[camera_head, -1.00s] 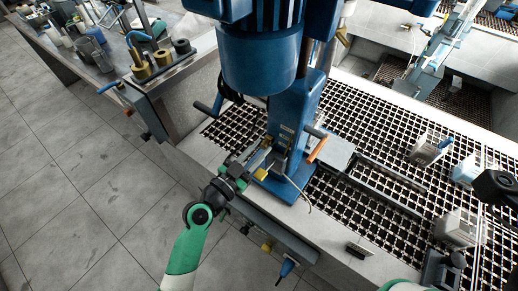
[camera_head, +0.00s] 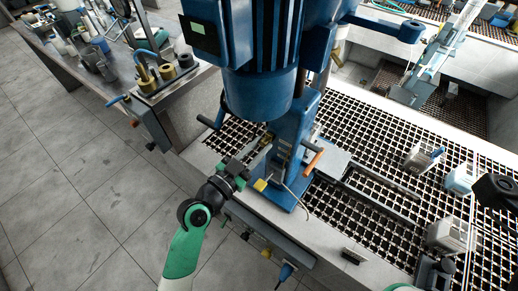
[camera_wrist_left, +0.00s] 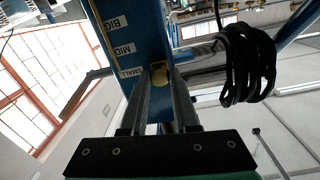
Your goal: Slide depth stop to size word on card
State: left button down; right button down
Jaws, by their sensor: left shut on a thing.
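The flotation machine's blue column (camera_head: 290,150) stands at the middle of the head view. In the left wrist view the column (camera_wrist_left: 115,15) bears the words BIG, MID and SMALL (camera_wrist_left: 131,73) in a row. The yellow depth stop (camera_wrist_left: 159,74) sits close beside the word SMALL. My left gripper (camera_head: 262,152) reaches the column from the lower left. In the left wrist view my left gripper (camera_wrist_left: 160,82) is shut on the stop, with a finger at each side. I cannot make out the card. A dark part at the right edge may belong to my right arm; its jaws cannot be made out.
A blue motor housing (camera_head: 258,60) overhangs the column. An orange-tipped handle (camera_head: 313,163) sticks out on its right. A dark grating (camera_head: 375,140) carries several pale containers at the right. A small dark brush (camera_head: 353,256) lies on the front ledge. A coiled black cable (camera_wrist_left: 248,62) hangs nearby.

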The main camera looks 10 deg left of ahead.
pick_arm(q)
jog(key=shift+r, duration=0.3)
jog(key=c, duration=0.9)
grip_release()
jog(key=shift+o, duration=1.3)
jog(key=shift+f, duration=0.1)
jog(key=shift+s, duration=0.1)
jog(key=v, duration=1.1)
jog(key=shift+s, duration=0.2)
jog(key=shift+a+f, duration=0.1)
jog(key=shift+a, duration=0.05)
